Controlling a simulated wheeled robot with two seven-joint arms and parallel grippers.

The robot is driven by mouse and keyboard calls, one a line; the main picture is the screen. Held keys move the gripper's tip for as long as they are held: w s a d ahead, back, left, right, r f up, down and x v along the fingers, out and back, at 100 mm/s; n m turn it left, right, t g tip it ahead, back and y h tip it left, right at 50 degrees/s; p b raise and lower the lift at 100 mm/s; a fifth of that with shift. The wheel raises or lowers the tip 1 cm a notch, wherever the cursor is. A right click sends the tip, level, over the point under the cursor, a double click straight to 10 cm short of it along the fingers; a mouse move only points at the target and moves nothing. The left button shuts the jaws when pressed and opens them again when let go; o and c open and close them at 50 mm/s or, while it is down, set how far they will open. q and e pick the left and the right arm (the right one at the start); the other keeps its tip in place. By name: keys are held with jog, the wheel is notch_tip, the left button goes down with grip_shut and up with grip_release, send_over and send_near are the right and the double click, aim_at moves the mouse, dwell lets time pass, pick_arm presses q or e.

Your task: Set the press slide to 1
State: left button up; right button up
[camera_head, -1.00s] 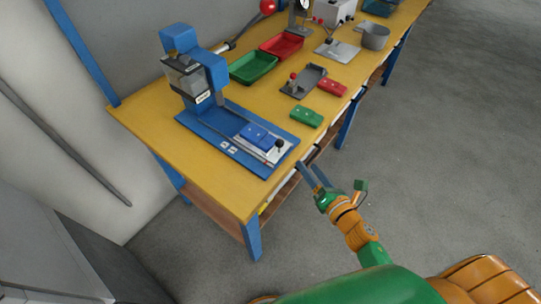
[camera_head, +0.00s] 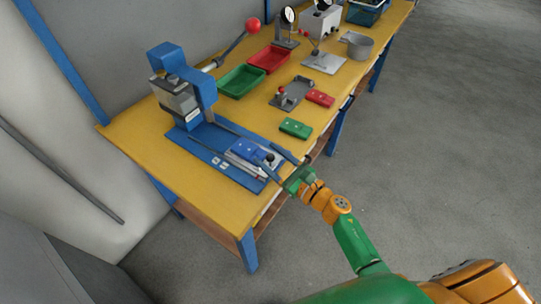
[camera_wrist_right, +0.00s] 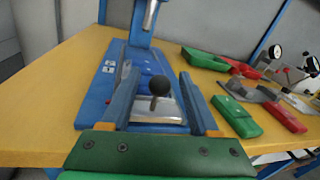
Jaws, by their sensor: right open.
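The blue press (camera_head: 184,92) stands at the left end of the yellow bench, on a blue base plate (camera_head: 195,146). Its slide (camera_head: 256,153) carries a blue block and has a black ball knob (camera_head: 270,158) at its front end. The slide sits at the front end of the base, with white number labels beside the track. My right gripper (camera_head: 278,163) is open at the front of the slide. In the right wrist view, its two fingers lie either side of the knob (camera_wrist_right: 160,86), apart from it as far as I can tell. My left gripper is out of view.
A green block (camera_head: 295,128) and a red block (camera_head: 320,98) lie to the right on the bench. Green (camera_head: 241,81) and red (camera_head: 269,59) trays, a grey fixture (camera_head: 293,93) and a pot (camera_head: 357,46) stand further back. The bench's front edge passes under my right arm.

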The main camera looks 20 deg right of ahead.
grip_shut()
dwell(1.3)
